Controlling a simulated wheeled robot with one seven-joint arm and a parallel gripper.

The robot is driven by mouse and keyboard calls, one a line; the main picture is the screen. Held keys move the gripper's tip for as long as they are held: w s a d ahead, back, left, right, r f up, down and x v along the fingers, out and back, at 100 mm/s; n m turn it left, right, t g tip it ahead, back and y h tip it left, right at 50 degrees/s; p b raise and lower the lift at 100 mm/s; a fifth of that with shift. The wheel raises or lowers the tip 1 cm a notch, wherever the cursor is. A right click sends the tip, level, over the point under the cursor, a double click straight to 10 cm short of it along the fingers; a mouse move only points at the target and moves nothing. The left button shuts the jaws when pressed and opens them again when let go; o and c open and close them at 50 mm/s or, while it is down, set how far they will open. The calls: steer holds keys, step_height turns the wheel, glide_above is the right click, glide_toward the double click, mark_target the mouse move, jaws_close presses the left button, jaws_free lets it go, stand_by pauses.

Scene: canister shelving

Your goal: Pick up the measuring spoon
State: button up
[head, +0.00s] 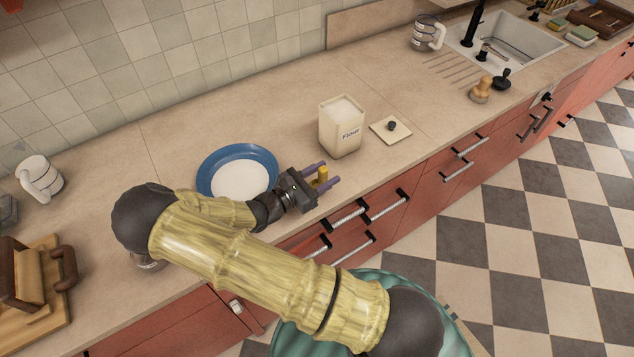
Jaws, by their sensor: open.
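A small yellow piece, which looks like the measuring spoon (323,174), shows between the two purple fingers of my gripper (331,172). Its full shape is too small and too covered to make out. My gripper is open, just above or at the counter near its front edge, with one finger on each side of the yellow piece. I cannot tell whether the fingers touch it.
A blue-rimmed plate (206,173) with a white middle lies left of my gripper. An open flour canister (341,137) stands behind and right of it, with its square lid (384,131) lying beside it. Open counter lies behind the plate.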

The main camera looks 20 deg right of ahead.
stand_by(0.4)
jaws_close()
step_height(320, 180, up, 10)
steer(key=shift+b, duration=0.8)
stand_by(0.4)
